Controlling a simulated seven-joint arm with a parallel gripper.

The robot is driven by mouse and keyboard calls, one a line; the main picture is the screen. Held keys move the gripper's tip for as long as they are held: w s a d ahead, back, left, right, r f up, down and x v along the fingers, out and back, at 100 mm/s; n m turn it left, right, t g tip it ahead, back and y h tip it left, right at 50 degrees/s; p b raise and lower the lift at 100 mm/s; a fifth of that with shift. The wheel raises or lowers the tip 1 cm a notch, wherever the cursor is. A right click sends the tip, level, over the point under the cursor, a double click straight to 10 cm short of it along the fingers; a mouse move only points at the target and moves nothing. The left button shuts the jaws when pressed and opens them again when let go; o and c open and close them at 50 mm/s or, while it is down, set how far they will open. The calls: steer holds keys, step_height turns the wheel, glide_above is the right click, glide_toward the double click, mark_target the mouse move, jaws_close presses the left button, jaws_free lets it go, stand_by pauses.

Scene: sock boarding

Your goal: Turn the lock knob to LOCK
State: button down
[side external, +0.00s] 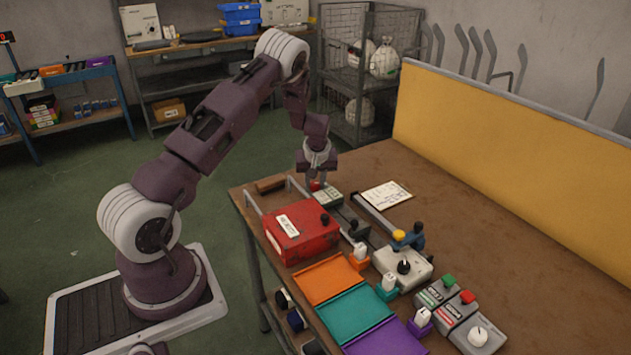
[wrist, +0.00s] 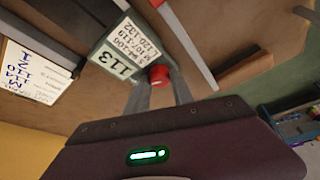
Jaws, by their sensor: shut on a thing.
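In the side view the red knob (side external: 315,186) shows just under my gripper (side external: 317,181), at the far left end of the bench, next to a grey-green box (side external: 328,199). No LOCK lettering is readable in either view, and the knob's pointing direction cannot be told.
A red box (side external: 300,238) stands nearer on the bench. Orange (side external: 331,279), teal (side external: 354,315) and purple trays lie along the front. A grey box with a black knob (side external: 404,267) and button boxes stand right. A written sheet (side external: 386,195) lies behind. The bench's right side is clear.

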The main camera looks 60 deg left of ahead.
steer(key=shift+a+m+t+h, duration=0.1)
steer(key=shift+m+t+h, duration=0.35)
steer(key=shift+m, duration=1.35)
steer(key=shift+t, duration=0.25)
steer(key=c, duration=1.1)
jaws_free()
